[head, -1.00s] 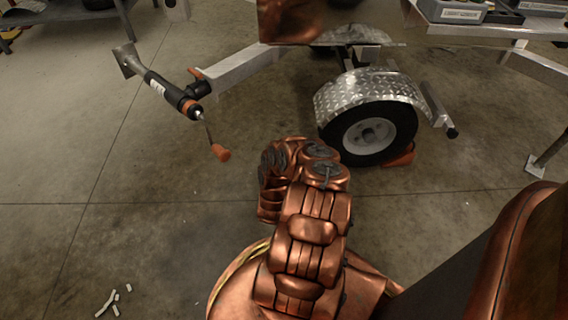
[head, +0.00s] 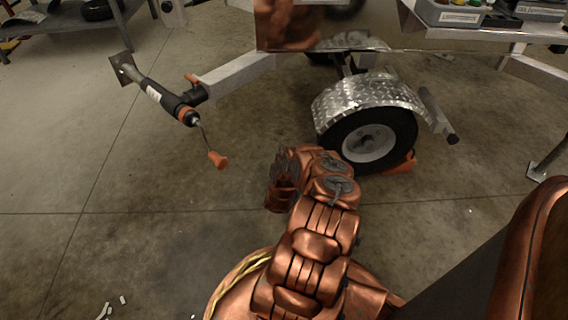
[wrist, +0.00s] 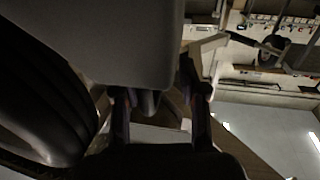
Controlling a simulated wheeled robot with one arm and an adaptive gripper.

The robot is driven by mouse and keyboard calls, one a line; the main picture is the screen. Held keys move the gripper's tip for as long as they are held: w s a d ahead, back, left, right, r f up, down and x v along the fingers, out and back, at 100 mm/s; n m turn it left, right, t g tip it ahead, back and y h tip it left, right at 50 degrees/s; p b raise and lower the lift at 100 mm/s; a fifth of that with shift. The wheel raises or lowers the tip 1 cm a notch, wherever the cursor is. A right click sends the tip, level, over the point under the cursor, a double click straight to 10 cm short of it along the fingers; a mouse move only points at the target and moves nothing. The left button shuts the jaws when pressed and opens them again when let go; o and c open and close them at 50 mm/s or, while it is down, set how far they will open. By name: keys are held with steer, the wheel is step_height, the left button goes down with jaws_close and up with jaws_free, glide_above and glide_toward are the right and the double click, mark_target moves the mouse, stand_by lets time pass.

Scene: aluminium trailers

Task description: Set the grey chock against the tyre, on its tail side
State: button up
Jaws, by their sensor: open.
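The trailer's black tyre (head: 402,130) stands under a checker-plate mudguard, right of my arm in the head view. In the wrist view a dark rounded form, seemingly the tyre (wrist: 40,100), fills the left side. A large smooth grey block, apparently the grey chock (wrist: 110,40), fills the top of the wrist view, very close to the camera. My gripper (wrist: 160,105) is open, its two fingers apart at the block's lower edge. I cannot tell whether they touch it. In the head view my arm hides the gripper, and no grey chock shows there.
An orange chock (head: 402,163) lies at the tyre's lower right. The mudguard (head: 365,97) overhangs the tyre. A jockey stand with an orange handle (head: 217,160) projects at the left. A shelf (head: 470,32) with boxes is at upper right.

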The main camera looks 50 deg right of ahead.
steer(key=shift+b+x, duration=0.4)
steer(key=shift+x, duration=0.9)
steer(key=shift+c, duration=0.3)
jaws_close()
